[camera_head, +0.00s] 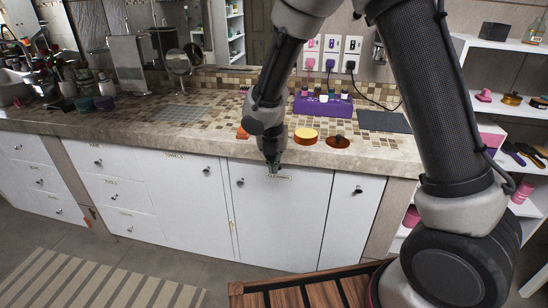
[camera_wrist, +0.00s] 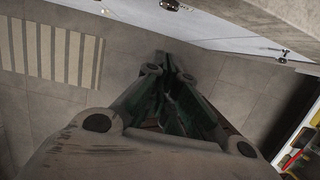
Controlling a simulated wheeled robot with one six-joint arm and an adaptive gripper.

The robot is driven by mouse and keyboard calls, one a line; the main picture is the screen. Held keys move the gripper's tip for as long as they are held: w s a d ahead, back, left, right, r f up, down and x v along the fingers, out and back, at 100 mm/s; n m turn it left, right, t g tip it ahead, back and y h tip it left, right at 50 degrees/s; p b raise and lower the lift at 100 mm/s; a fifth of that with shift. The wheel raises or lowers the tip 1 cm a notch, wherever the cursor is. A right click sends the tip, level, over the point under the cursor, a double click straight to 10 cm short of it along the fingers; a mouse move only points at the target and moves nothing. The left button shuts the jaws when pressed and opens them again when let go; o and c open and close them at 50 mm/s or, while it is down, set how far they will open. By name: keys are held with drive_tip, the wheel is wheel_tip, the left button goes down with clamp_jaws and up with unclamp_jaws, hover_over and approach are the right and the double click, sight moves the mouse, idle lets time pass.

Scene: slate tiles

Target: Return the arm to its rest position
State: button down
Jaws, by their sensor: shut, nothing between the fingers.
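My gripper (camera_head: 273,168) hangs pointing down in front of the white cabinet doors, just below the counter's front edge in the head view. In the wrist view my gripper (camera_wrist: 168,72) has its fingers together with nothing between them, above the tiled floor. My arm arches in from the right of the head view and bends down to the gripper.
The stone counter (camera_head: 190,143) runs behind the gripper. On it are a yellow-topped round tin (camera_head: 305,136), an amber disc (camera_head: 338,142) and a purple organizer (camera_head: 323,106). A slatted wooden piece (camera_head: 300,292) lies low in front. White shelves (camera_head: 510,45) stand right. A striped rug (camera_head: 95,280) lies left.

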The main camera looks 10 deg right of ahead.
drive_tip(key=s+d+r+m+t, duration=0.1)
drive_tip(key=s+d+r+m, duration=1.1)
drive_tip(key=m, duration=0.4)
drive_tip(key=s+d+r+m+y, duration=0.1)
drive_tip(key=s+d+r+m, duration=1)
drive_tip(key=s+d+m, duration=0.2)
drive_tip(key=s+m, duration=0.2)
drive_tip(key=shift+s+r+m+t, duration=0.15)
drive_tip(key=shift+r+m+t, duration=0.2)
drive_tip(key=shift+m+t, duration=0.05)
